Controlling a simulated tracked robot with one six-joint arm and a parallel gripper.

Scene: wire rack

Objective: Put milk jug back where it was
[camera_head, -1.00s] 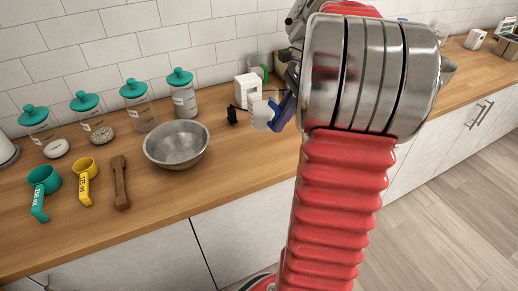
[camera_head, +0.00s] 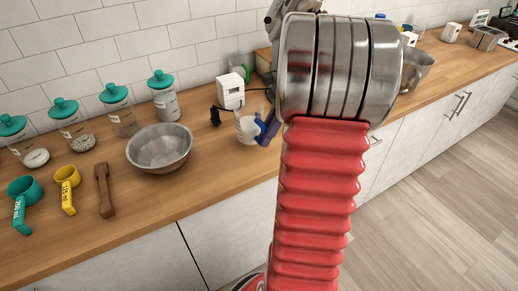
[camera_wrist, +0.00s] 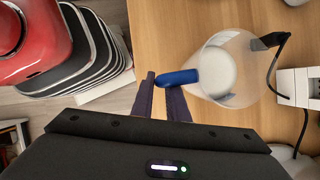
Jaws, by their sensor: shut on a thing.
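The milk jug (camera_head: 245,130) is clear, with white contents and a blue handle. In the head view it is upright, just in front of a small white box. In the wrist view I look down into the milk jug (camera_wrist: 222,70), its blue handle pointing left to my fingers. My gripper (camera_head: 267,128) is shut on that handle; in the wrist view my gripper (camera_wrist: 164,86) has its two dark fingers at the handle's end. I cannot tell whether the jug's base touches the counter.
The wooden counter (camera_head: 140,195) holds a metal bowl (camera_head: 160,148) left of the jug. The white box (camera_head: 230,91) with a black cable stands close behind the jug. Teal-lidded jars (camera_head: 163,97) and measuring cups (camera_head: 67,185) are further left. The front counter between bowl and jug is clear.

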